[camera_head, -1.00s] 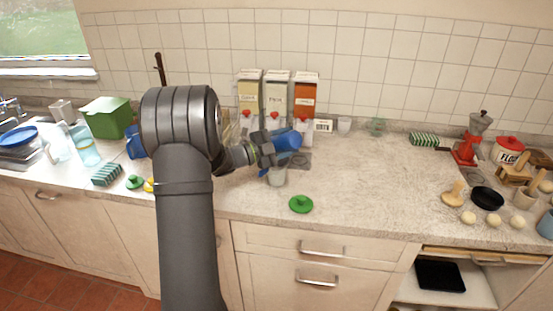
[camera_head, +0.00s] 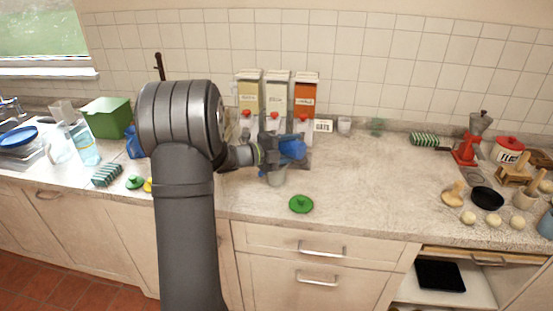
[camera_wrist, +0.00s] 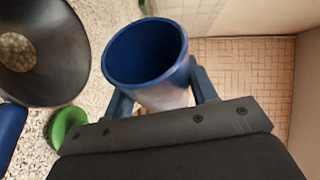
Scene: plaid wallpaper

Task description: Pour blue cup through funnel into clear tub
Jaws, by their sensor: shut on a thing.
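My gripper (camera_head: 279,148) is shut on the blue cup (camera_head: 293,149), which it holds tilted above the counter. In the wrist view the cup (camera_wrist: 146,52) sits between the two fingers, its mouth turned toward the camera; I see only bare dark blue inside. A dark round funnel (camera_wrist: 45,35) lies to the left of the cup in the wrist view, apart from its rim, with a pale speckled patch at its centre. In the head view a clear tub (camera_head: 277,178) stands on the counter below the gripper, its upper part hidden. The funnel is not clear in that view.
A green lid (camera_head: 301,204) lies on the counter in front of the tub. Several dispenser boxes (camera_head: 277,92) stand behind the cup. The counter between is mostly clear.

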